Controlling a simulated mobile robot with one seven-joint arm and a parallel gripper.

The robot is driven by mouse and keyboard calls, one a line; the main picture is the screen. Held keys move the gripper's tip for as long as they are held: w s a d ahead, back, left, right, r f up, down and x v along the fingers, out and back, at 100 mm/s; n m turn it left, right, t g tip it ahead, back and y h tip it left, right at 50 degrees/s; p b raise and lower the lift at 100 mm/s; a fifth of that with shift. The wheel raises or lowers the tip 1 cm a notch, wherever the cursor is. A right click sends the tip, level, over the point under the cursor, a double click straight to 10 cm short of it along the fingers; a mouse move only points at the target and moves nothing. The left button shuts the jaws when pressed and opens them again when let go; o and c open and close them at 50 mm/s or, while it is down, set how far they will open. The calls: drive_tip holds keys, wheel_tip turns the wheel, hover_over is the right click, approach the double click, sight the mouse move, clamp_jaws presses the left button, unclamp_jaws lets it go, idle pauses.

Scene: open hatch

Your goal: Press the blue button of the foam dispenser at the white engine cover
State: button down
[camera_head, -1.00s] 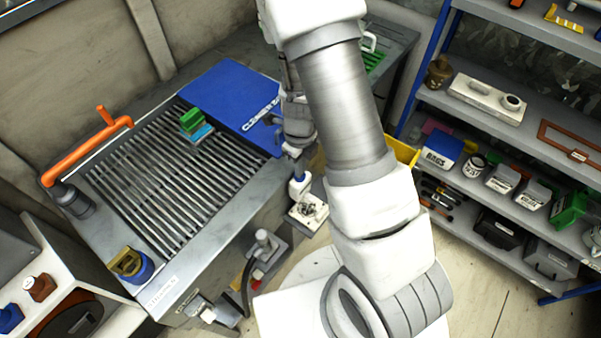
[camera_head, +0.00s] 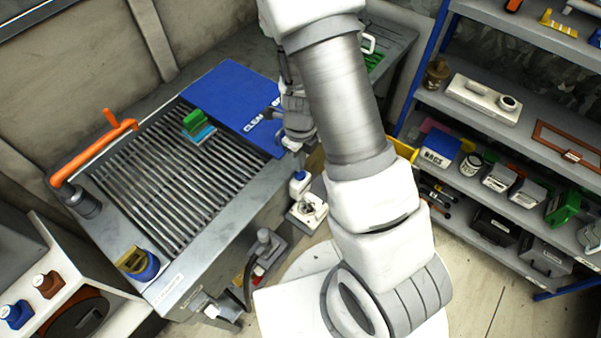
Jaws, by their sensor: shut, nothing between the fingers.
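At the lower left, a white housing (camera_head: 92,318) stands beside the grated bench, cut off by the picture edge. It looks like the engine cover. On its sloped top sit a blue button-like part (camera_head: 15,316) and a brown one (camera_head: 48,284), each with a pale cap. I take the blue one as the foam dispenser's button, but its label is too small to read. My gripper (camera_head: 291,146) is beyond my arm at the bench's right end, far from the blue part. It is shut and empty; its fingertips are mostly hidden.
The bench grate (camera_head: 150,185) holds a green-and-blue block (camera_head: 197,125). An orange pipe (camera_head: 95,150) rises at its left, and a blue-and-yellow cup (camera_head: 138,264) stands at its front corner. A blue panel (camera_head: 235,100) covers the back. Loaded shelves (camera_head: 520,165) stand right.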

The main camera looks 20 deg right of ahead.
wheel_tip(320, 180, up, 8)
drive_tip(key=p, duration=0.7)
idle(0.3)
drive_tip(key=s+a+r+n+t+y+b, duration=0.2)
drive_tip(key=a+r+n+t+b, duration=0.1)
drive_tip(key=r+n, duration=1.25)
drive_tip(key=s+d+r+n+t+h+b, duration=0.2)
drive_tip(key=s+d+r+n+b, duration=0.1)
drive_tip(key=s+r+n, duration=0.7)
drive_tip(key=s+n, duration=0.2)
drive_tip(key=n, duration=0.1)
drive_tip(key=shift+r+t, duration=0.3)
drive_tip(key=shift+r, duration=0.05)
